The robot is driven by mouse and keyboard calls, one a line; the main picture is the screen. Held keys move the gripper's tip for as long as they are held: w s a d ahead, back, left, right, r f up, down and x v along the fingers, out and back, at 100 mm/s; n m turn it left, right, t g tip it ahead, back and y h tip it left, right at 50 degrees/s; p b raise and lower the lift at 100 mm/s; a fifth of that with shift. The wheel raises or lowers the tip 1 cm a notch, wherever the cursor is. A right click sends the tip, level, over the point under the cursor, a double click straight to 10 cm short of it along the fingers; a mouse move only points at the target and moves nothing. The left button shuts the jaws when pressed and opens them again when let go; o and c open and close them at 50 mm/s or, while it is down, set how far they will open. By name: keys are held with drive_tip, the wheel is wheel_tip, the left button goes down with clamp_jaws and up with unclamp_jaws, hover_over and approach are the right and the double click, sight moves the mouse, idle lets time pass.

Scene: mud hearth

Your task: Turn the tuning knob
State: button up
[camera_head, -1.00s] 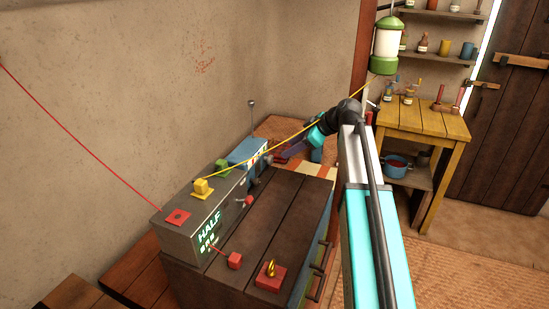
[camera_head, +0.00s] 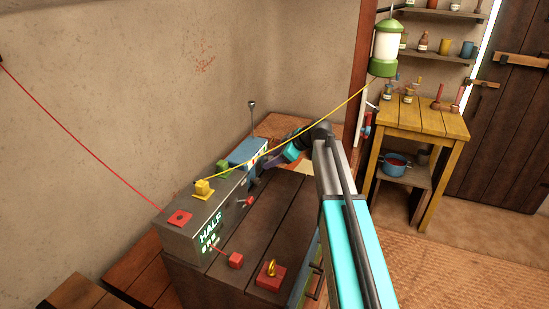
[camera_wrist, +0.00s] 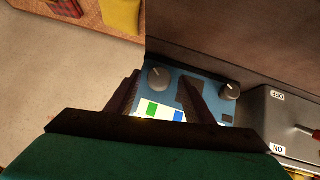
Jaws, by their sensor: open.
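A small blue radio (camera_head: 247,151) with an upright antenna stands at the far end of the dark wooden cabinet, against the wall. In the wrist view its blue face (camera_wrist: 205,80) shows two dark round knobs and a coloured dial strip (camera_wrist: 160,110). One knob (camera_wrist: 158,77) lies between my finger lines; the other knob (camera_wrist: 229,91) is outside them, to the right. I cannot tell which is the tuning knob. My gripper (camera_wrist: 158,88) is open in front of the radio. Whether a finger touches the knob is unclear.
A grey metal box (camera_head: 190,238) marked HALF stands beside the radio, with yellow and red cable plugs and a lever. A red block with a yellow ring (camera_head: 270,277) sits on the cabinet top (camera_head: 250,235).

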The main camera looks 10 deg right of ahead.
drive_tip(key=shift+c, duration=0.2)
drive_tip(key=c, duration=1)
drive_tip(key=shift+d, duration=0.2)
drive_tip(key=shift+a, duration=0.1)
drive_tip(key=shift+w+m+g+y, duration=0.2)
drive_tip(key=shift+m+g+y, duration=0.25)
drive_tip(key=shift+g, duration=0.2)
drive_tip(key=shift+w+m+g+y, duration=0.15)
drive_tip(key=shift+m+g+y, duration=0.25)
drive_tip(key=shift+g, duration=0.25)
drive_tip(key=shift+f+m+g+y, duration=0.15)
drive_tip(key=shift+m+g+y, duration=0.45)
drive_tip(key=shift+g, duration=0.3)
